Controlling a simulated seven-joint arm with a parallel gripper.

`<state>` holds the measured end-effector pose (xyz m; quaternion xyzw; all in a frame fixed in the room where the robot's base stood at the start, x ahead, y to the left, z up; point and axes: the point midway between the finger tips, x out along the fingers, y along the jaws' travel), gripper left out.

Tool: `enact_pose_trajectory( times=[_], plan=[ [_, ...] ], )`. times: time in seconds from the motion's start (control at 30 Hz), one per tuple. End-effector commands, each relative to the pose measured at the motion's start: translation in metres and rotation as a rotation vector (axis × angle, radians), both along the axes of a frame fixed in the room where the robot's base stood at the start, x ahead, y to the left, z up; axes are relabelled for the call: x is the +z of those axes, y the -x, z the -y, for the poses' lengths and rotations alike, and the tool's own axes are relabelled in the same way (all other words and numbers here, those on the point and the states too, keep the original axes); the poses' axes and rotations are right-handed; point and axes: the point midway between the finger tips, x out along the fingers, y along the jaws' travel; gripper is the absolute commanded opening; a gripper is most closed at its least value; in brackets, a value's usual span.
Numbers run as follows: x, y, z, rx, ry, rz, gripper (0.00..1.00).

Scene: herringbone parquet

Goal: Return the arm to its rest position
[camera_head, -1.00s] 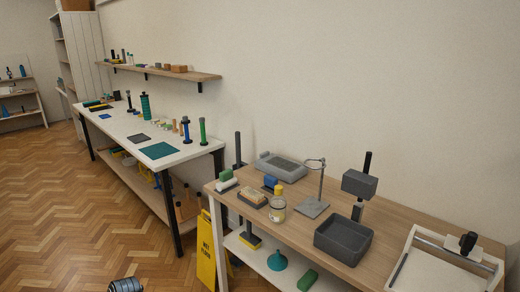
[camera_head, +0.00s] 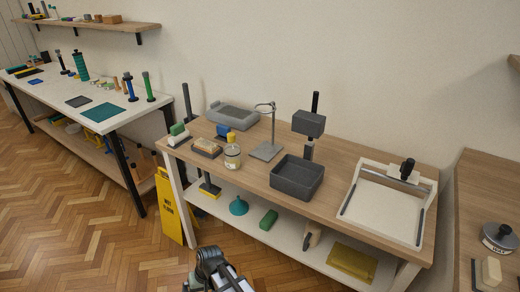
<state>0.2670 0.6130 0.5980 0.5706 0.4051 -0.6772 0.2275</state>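Part of my arm (camera_head: 215,272) shows at the bottom edge of the head view, low in front of the wooden table. It is dark grey and black with a pale section. The fingertips cannot be made out, so I cannot tell whether the gripper is open or shut, or whether it holds anything. The arm appears apart from the table and its lower shelf.
The wooden table (camera_head: 400,215) holds a dark grey bin (camera_head: 297,178), a ring stand (camera_head: 267,150), a jar (camera_head: 232,157) and a framed white tray (camera_head: 385,208). A yellow wet-floor sign (camera_head: 170,208) stands at its left end. Parquet (camera_head: 90,235) is clear at the left.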

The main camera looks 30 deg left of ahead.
Motion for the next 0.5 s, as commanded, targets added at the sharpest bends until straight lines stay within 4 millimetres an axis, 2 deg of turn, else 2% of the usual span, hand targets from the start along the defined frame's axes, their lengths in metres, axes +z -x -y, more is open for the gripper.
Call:
enact_pose_trajectory(
  times=[0.03, 0.2, 0.5],
  plan=[
    [-0.01, -0.016, 0.021, -0.029, 0.019, -0.002, 1.0],
    [-0.038, -0.059, 0.082, -0.112, 0.077, -0.004, 1.0],
    [-0.082, -0.111, 0.197, -0.255, 0.177, -0.027, 1.0]
  ],
)
